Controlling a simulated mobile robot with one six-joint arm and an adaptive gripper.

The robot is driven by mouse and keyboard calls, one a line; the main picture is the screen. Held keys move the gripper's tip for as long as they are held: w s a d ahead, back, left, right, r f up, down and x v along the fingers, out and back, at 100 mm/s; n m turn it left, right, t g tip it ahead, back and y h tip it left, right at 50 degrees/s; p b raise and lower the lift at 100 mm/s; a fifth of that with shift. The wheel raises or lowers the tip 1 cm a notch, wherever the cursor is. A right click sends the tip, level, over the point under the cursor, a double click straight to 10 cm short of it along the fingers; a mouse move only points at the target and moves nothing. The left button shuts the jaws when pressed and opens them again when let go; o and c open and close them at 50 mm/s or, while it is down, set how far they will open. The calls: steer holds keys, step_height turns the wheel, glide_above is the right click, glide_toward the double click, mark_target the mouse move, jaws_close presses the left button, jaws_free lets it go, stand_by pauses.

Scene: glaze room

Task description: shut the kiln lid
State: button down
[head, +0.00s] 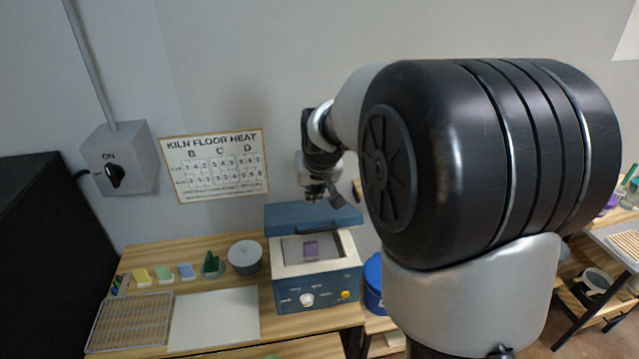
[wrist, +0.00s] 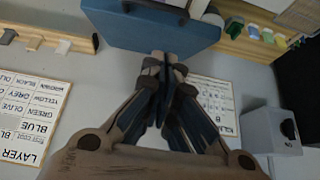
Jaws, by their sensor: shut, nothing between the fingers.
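The small blue kiln (head: 318,288) stands on the wooden bench in the head view, with a white knob and a yellow button on its front. My gripper (head: 316,194) is above and behind the lid, near the wall. Its fingers (wrist: 166,60) are together and empty, close to the lid; I cannot tell if they touch it.
A grey round pot (head: 244,257), small coloured pieces, a white board (head: 214,319) and a wire rack (head: 130,322) lie left of the kiln. A switch box (head: 118,158) and heat chart (head: 214,164) are on the wall. A blue tub (head: 374,283) stands right of the kiln.

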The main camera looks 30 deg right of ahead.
steer(key=w+f, duration=0.1)
steer(key=f, duration=0.2)
steer(key=w+d+f+p, duration=0.1)
steer(key=f, duration=0.3)
steer(key=w+f, duration=0.1)
steer(key=f, duration=0.3)
steer(key=shift+w+d+f+p, duration=0.1)
steer(key=shift+d+f+p, duration=0.05)
steer(key=shift+d+p, duration=0.2)
steer(key=shift+f, duration=0.1)
